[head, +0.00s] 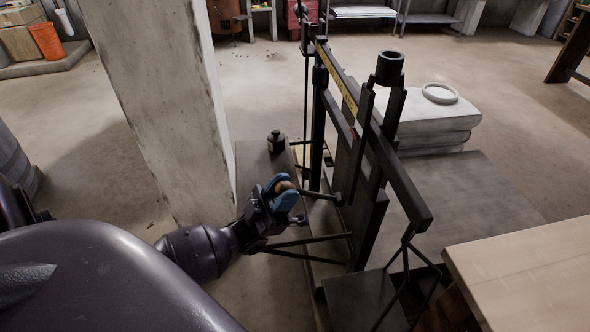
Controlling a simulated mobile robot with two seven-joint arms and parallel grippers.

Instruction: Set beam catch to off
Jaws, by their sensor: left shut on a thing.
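The beam scale (372,205) is a dark metal frame with a long beam (400,185) running diagonally, carrying a yellow graduated strip (342,85). A dark lever (318,195) with a tan round knob (286,186) sticks out to the left from the frame, and looks like the beam catch. My left gripper (284,192), with blue fingers, is shut on the knob at the lever's end. The fingers partly hide the knob. I cannot read any on or off mark. My right gripper is not in view.
A black weight (276,142) stands on the scale's base, behind my left gripper. A concrete pillar (165,100) rises close on the left. Pale sacks (435,118) lie behind the scale, with a ring on top. A wooden tabletop (530,270) fills the lower right.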

